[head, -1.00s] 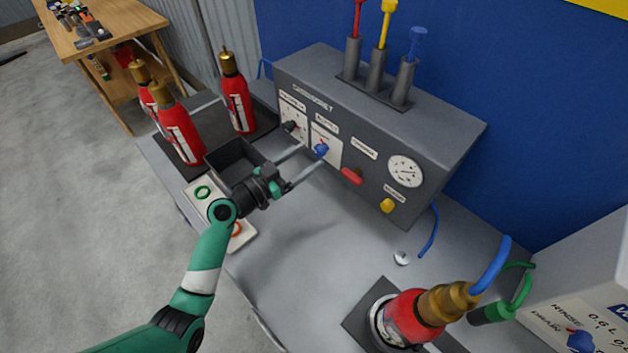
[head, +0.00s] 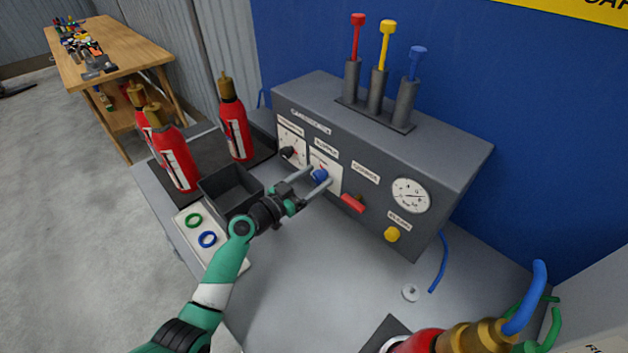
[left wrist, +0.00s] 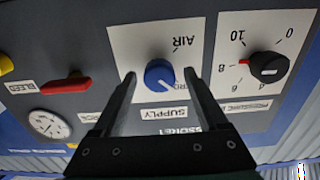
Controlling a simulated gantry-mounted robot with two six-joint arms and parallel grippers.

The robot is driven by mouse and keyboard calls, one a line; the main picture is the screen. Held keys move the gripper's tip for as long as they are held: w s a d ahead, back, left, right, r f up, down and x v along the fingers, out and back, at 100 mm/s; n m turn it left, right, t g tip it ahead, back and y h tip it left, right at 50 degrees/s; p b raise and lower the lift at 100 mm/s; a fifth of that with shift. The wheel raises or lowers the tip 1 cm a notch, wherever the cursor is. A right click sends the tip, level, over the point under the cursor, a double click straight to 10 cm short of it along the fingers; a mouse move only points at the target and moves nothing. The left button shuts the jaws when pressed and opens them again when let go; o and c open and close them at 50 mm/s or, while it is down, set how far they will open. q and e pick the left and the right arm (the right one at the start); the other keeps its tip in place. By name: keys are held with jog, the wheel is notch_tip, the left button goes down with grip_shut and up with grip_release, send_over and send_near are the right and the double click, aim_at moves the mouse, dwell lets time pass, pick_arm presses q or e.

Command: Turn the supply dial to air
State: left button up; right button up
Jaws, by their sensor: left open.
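The supply dial is a blue knob (head: 320,175) on a white plate on the front of the grey control panel (head: 440,165). In the left wrist view the supply knob (left wrist: 159,74) shows upside down, with AIR printed on its plate and a second label partly hidden by a finger. I cannot tell clearly where the knob points. My left gripper (head: 317,178) is open in front of the dial. Its fingers (left wrist: 159,76) lie on either side of the knob, with gaps visible between them and it. My right gripper is not in view.
A black pressure knob (head: 287,152) is left of the dial; a red lever (head: 353,203), gauge (head: 410,195) and yellow bleed knob (head: 392,234) are right. Red extinguishers (head: 234,118) and a dark open bin (head: 230,190) stand left. The bench front is mostly clear.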

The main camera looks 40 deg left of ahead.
pick_arm(q)
jog(key=shift+c, duration=0.3)
grip_shut()
jog(key=shift+n, duration=0.4)
jog(key=n, duration=0.3)
jog(key=shift+b, duration=0.3)
jog(key=n, duration=0.5)
jog(key=shift+a, duration=0.1)
jog(key=n+p, duration=0.1)
jog(key=n, duration=0.3)
jog(key=shift+n, duration=0.3)
jog(key=shift+f+n+p, duration=0.15)
jog(key=shift+n+p, duration=0.35)
jog(key=shift+n, duration=1.8)
